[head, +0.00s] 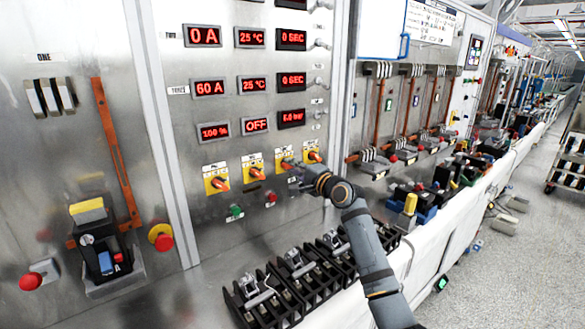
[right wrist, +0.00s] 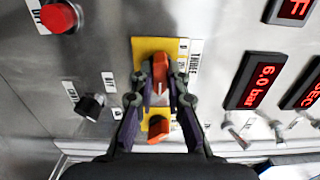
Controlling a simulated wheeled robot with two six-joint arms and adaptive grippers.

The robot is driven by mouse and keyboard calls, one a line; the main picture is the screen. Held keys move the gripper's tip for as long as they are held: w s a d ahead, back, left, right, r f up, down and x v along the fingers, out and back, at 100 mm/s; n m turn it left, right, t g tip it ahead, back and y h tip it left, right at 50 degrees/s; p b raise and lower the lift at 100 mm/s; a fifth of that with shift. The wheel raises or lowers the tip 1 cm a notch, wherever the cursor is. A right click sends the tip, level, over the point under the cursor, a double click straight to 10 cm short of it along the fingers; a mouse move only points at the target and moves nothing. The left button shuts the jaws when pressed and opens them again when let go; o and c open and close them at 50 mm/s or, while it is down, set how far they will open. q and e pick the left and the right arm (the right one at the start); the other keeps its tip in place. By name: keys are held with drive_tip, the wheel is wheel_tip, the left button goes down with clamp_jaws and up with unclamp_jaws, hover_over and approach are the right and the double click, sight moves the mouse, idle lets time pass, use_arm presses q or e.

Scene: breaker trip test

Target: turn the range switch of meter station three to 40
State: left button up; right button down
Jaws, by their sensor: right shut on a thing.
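A row of yellow switch plates with orange knobs runs along the lower part of the metal panel. The third switch from the left (head: 285,157) is at my right gripper (head: 293,168). In the right wrist view, its orange knob (right wrist: 160,70) stands between the two fingers of my right gripper (right wrist: 160,88), which are shut on it. Its yellow plate (right wrist: 143,46) shows around the fingers, with a partly covered label beside it. The scale marks are too small or hidden to read. My left gripper is not in view.
The neighbouring fourth switch knob (right wrist: 158,128) sits close below the fingers in the right wrist view. A red button (right wrist: 58,17) and a black knob (right wrist: 90,107) are to the left. Red displays (head: 291,118) are above the switches. Black breaker blocks (head: 270,295) line the bench below.

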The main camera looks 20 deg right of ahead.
drive_tip(key=shift+n, duration=0.4)
drive_tip(key=n+b, duration=0.4)
drive_tip(key=n, duration=0.3)
drive_tip(key=shift+n, duration=0.4)
idle(0.5)
drive_tip(key=c, duration=1.3)
unclamp_jaws()
drive_tip(key=shift+c, duration=0.2)
